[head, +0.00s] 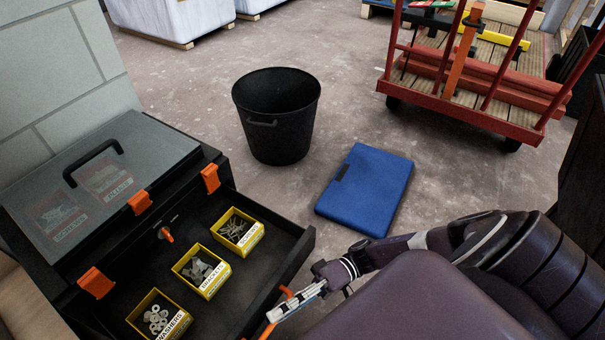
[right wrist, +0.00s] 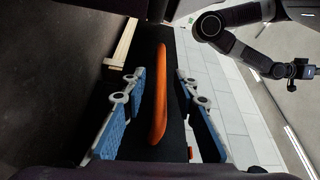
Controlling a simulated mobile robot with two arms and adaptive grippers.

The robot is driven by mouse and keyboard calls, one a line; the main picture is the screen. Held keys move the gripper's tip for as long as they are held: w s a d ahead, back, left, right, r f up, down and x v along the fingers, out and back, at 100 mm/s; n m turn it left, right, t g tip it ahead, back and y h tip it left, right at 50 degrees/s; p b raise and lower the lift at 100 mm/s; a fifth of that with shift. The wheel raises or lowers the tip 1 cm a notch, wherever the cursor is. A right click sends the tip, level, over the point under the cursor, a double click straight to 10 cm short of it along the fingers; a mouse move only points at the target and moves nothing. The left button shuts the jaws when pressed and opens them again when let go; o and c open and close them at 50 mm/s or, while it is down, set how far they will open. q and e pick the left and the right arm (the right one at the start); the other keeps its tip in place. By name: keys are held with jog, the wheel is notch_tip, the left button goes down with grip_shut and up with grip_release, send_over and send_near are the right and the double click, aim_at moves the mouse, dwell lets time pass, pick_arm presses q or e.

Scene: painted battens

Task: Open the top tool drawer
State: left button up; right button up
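The black tool chest (head: 165,195) stands at the left in the head view. Its top drawer (head: 268,262) is pulled out, showing yellow bins inside. The drawer's orange handle (head: 276,313) is on its front, partly hidden by my right gripper (head: 296,301). In the right wrist view, the orange handle (right wrist: 159,95) lies between the blue-padded fingers of my right gripper (right wrist: 165,118). The fingers are open, with a gap on each side of the handle. My left gripper (right wrist: 298,72) shows small at the upper right of the right wrist view, its fingers unclear; the head view lacks it.
Yellow bins (head: 201,269) hold screws, brackets and washers. A black bucket (head: 277,115) and a blue case (head: 366,190) are on the concrete floor beyond the drawer. A red cart (head: 470,107) stands at the back right. A block wall (head: 55,75) is at left.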

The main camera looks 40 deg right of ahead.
jog(key=d, duration=1.2)
jog(key=shift+s+f, duration=0.25)
jog(key=shift+f, duration=0.2)
